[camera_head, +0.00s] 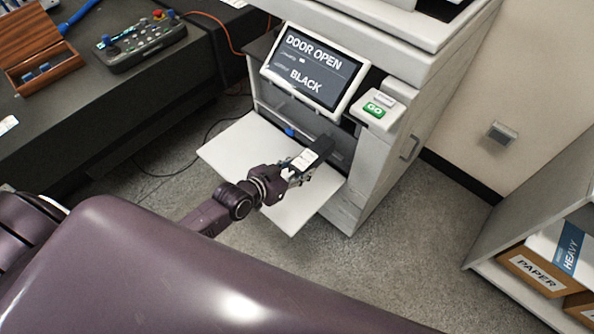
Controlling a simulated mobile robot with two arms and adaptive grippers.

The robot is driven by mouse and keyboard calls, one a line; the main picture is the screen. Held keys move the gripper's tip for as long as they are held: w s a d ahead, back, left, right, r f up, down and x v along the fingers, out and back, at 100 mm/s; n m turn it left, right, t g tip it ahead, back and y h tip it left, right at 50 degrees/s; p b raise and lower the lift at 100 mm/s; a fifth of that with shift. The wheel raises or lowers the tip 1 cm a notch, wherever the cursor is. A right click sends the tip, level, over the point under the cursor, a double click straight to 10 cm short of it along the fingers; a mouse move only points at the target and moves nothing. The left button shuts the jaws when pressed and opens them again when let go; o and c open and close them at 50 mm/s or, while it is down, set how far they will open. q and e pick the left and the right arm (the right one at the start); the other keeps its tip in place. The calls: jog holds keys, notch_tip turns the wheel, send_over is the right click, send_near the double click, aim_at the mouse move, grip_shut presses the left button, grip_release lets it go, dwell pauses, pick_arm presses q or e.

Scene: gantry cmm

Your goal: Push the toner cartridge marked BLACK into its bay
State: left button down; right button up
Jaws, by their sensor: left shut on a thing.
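The toner cartridge (318,151), dark with a white label, is held by my left gripper (299,174). The gripper is shut on its near end. The cartridge lies above the lowered white door (233,147) of the printer, and its far end points toward the dark open bay area (272,98) below the screen. I cannot tell how far its far end reaches into a bay, and the label's words are too small to read. The printer's screen (313,72) reads DOOR OPEN and BLACK. My right gripper is not in view.
A green GO button (374,109) sits right of the screen. A dark table (95,92) at left bears a control box (140,42) and a wooden case (38,54). A shelf with paper boxes (541,271) stands at right. The floor between is clear.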

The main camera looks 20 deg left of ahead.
aim_at(315, 154)
pick_arm(q)
jog(key=shift+w+d+b, duration=0.25)
jog(key=shift+w+b, duration=0.05)
jog(key=shift+w, duration=0.55)
jog(key=shift+w+d, duration=0.25)
jog(key=shift+w, duration=0.35)
jog(key=shift+w+d+b, duration=0.2)
jog(key=shift+w+b, duration=0.35)
jog(key=shift+w, duration=0.05)
jog(key=shift+w+d+b, duration=0.3)
jog(key=shift+w+b, duration=0.05)
jog(key=shift+w, duration=0.5)
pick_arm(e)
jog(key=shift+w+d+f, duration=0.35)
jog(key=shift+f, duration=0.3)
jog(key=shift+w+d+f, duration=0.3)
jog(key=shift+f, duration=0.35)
pick_arm(q)
jog(key=shift+r, duration=0.1)
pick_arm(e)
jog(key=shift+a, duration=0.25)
pick_arm(q)
jog(key=shift+d+p, duration=0.1)
jog(key=shift+p, duration=0.2)
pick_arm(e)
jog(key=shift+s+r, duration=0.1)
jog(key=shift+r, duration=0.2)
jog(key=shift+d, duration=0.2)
